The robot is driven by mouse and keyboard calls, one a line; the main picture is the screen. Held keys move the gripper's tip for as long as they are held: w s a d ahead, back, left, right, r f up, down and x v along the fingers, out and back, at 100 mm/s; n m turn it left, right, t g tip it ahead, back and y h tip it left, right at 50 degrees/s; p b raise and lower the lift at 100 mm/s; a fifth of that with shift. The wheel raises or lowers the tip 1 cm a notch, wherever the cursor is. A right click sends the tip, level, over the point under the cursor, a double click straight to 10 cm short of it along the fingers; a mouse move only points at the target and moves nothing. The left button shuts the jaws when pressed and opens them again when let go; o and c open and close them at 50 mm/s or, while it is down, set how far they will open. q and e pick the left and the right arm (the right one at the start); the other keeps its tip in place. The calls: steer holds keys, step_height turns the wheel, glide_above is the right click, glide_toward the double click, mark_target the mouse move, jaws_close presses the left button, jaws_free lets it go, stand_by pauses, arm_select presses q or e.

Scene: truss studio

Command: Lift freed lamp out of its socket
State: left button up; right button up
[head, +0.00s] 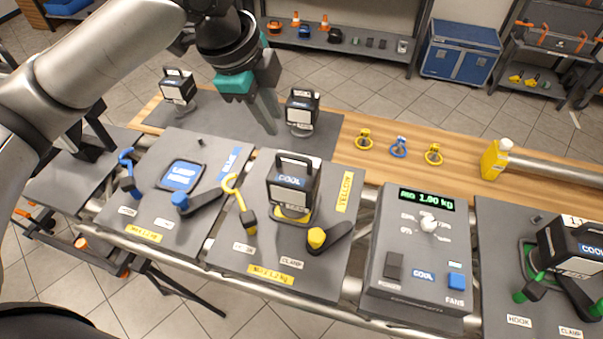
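A black lamp with a top handle and a "COOL" label (291,185) stands upright in the yellow socket of the middle panel (232,258). The yellow hook (231,184) stands left of the lamp, and the yellow-knobbed clamp lever (330,238) lies to its right; both look apart from it. My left gripper (269,118) is above the dark mat behind the panels, back-left of this lamp, pointing down and empty. Its fingers show nearly edge-on, so their opening is unclear. My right gripper is not in view.
Two more lamps stand on the mat, at left (178,88) and beside my gripper (302,112). The blue panel (160,208) has no lamp. A scale box (415,265) and a green-socket lamp (572,248) are at right.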

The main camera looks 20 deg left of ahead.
arm_select(q)
glide_toward(293, 157)
steer(key=f, duration=0.1)
steer(key=b+x, duration=0.1)
steer(key=x, duration=0.3)
steer(key=shift+w, duration=0.1)
steer(key=shift+w+d+f, duration=0.1)
steer(key=shift+w+f, duration=0.05)
steer(key=shift+f, duration=0.25)
steer(key=x, duration=0.5)
steer(key=shift+w+r+b, duration=0.1)
steer(key=shift+b, duration=0.2)
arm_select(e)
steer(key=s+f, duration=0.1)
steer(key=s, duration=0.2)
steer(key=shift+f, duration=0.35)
arm_select(q)
steer(key=shift+c, duration=0.4)
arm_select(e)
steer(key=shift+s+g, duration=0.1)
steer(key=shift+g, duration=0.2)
arm_select(q)
jaws_close()
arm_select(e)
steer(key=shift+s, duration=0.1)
